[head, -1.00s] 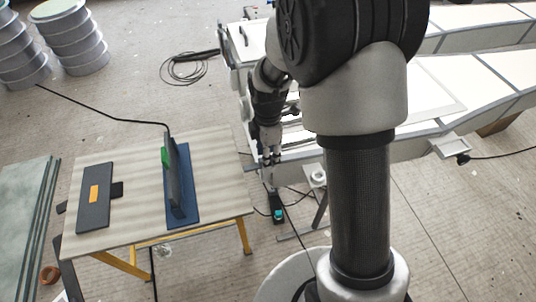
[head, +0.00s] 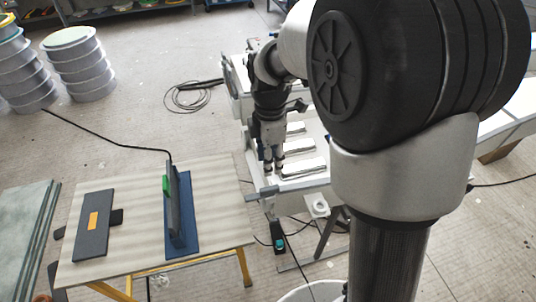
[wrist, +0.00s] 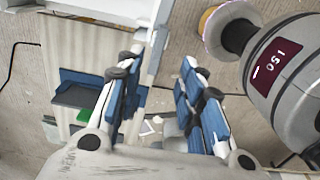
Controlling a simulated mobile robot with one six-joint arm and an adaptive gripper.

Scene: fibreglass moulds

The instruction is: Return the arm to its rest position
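My arm stretches across the right half of the head view, with its large dark joint close to the camera. My gripper (head: 273,168) hangs pointing down beside the white mould frame (head: 318,181), right of the work table. In the wrist view my gripper (wrist: 160,95) has its two blue-padded fingers spread apart. Nothing is held between them; floor and part of a white frame show in the gap.
The work table (head: 220,222) carries a dark flat board with an orange label (head: 93,221) and a dark upright panel (head: 174,205) on a blue base. Drums (head: 80,62) stand back left. A coiled cable (head: 188,97) lies on open floor.

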